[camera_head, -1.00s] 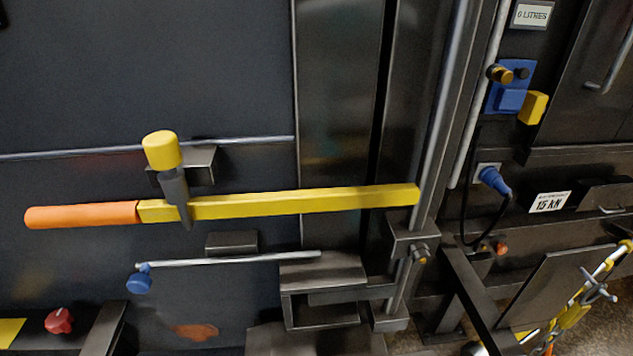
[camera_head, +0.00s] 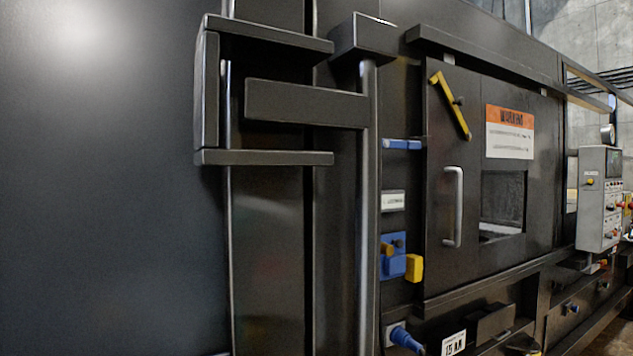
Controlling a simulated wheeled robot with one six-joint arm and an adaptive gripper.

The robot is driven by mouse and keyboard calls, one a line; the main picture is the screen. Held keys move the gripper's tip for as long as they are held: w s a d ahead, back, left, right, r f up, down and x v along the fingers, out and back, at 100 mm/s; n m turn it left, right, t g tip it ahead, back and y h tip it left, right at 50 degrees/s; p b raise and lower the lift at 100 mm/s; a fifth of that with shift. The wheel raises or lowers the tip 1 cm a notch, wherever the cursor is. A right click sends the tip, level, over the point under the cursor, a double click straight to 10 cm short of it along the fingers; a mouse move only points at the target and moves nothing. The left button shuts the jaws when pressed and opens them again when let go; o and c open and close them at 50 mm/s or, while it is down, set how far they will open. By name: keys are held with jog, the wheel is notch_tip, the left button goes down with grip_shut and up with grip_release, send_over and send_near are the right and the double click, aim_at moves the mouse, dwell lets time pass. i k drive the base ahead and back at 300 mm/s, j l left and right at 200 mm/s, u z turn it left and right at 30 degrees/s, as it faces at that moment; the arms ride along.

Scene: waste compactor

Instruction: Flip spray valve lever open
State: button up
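My gripper is not in view. No part is marked as the spray valve, so I cannot tell for certain which lever it is. A blue bar-shaped handle (camera_head: 401,144) lies about level on the narrow panel left of the door. A blue plug-like fitting (camera_head: 404,338) is lower down. Nothing touches these parts.
The dark door (camera_head: 465,240) has a yellow latch bar (camera_head: 450,105), a grey handle (camera_head: 453,207) and an orange-and-white warning sign (camera_head: 510,132). A vertical metal rod (camera_head: 368,220) and dark brackets (camera_head: 305,104) stand at left. A grey control box (camera_head: 599,198) is at far right.

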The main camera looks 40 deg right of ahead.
aim_at(409, 145)
jog(key=z, duration=1.6)
jog(key=l, duration=0.45)
jog(key=i+l, duration=0.1)
jog(key=l, duration=0.3)
